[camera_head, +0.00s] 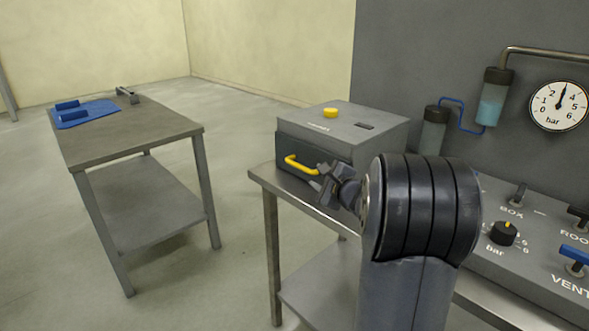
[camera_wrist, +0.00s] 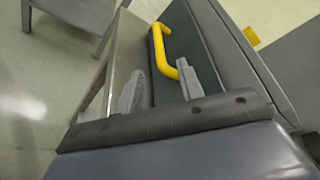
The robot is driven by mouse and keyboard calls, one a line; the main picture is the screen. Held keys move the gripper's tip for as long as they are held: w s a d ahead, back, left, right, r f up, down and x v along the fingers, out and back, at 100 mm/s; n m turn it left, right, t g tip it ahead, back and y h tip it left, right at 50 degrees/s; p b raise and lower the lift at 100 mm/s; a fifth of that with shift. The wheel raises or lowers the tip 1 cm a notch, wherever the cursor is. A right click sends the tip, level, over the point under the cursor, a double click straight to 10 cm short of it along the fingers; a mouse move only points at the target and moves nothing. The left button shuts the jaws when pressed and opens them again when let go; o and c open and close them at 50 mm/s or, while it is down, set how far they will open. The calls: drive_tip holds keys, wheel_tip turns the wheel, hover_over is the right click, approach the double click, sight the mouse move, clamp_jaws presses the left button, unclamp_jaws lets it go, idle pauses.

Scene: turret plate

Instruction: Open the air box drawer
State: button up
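The air box (camera_head: 377,126) is a grey box on a metal bench, with a darker drawer front (camera_head: 312,149) facing left. A yellow bar handle (camera_head: 300,165) runs across the drawer front. The drawer looks shut. My gripper (camera_head: 318,178) is close to the right end of the handle in the head view. In the wrist view the yellow handle (camera_wrist: 160,52) lies ahead of my gripper (camera_wrist: 160,88), its near end close to the right fingertip. The fingers are apart with nothing between them.
A yellow knob (camera_head: 330,113) sits on top of the box. The bench edge (camera_head: 262,178) runs below the drawer front. A control panel with knobs, levers and a pressure gauge (camera_head: 559,106) is at the right. Another table (camera_head: 140,135) stands left across a floor gap.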

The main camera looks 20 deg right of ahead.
sight(303, 169)
drive_tip(key=p+x, duration=0.1)
drive_tip(key=x, duration=0.9)
drive_tip(key=shift+w+p, duration=0.15)
drive_tip(key=shift+p, duration=0.25)
drive_tip(key=shift+c, duration=0.6)
clamp_jaws()
